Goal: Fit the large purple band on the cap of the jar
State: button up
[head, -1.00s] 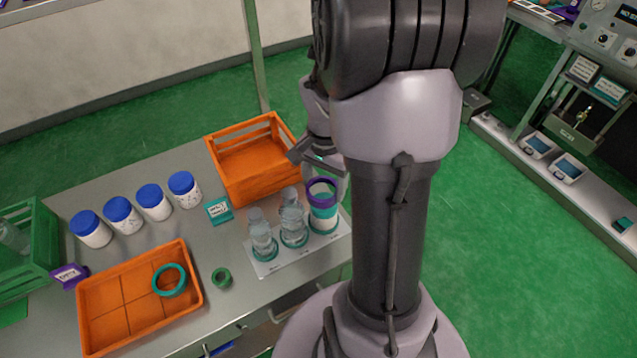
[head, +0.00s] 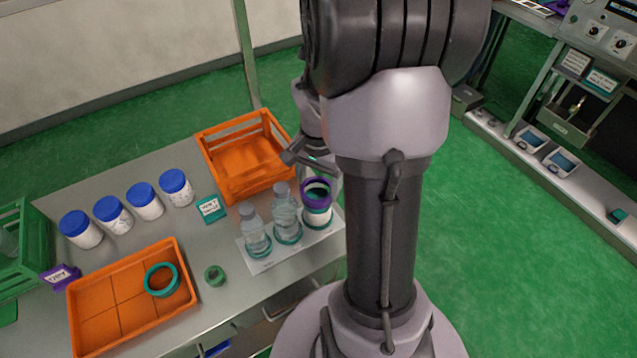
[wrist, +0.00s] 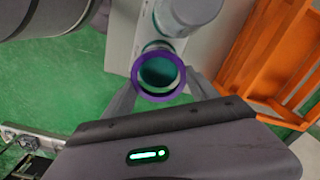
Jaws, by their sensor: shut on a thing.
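The large purple band (head: 317,203) is at the top of the jar (head: 318,216), which stands at the right end of the white plate (head: 265,264). My gripper (wrist: 160,88) is shut on the band, with a finger on each side of it in the wrist view. The teal cap (wrist: 158,71) shows through the purple ring (wrist: 136,76). I cannot tell how far down the cap the band sits. In the head view my arm partly hides the gripper.
Two clear bottles (head: 286,215) (head: 254,232) stand on the plate left of the jar. An orange crate (head: 225,185) is behind. Several blue-lidded jars (head: 142,200) stand in a row.

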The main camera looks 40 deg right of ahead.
jog(key=shift+f, duration=0.1)
dwell(0.3)
jog(key=shift+f+b, duration=1.25)
jog(key=shift+f, duration=0.1)
jog(key=o, duration=1.5)
jog(key=shift+r, duration=0.15)
notch_tip(320, 180, up, 11)
jog(key=p, duration=0.9)
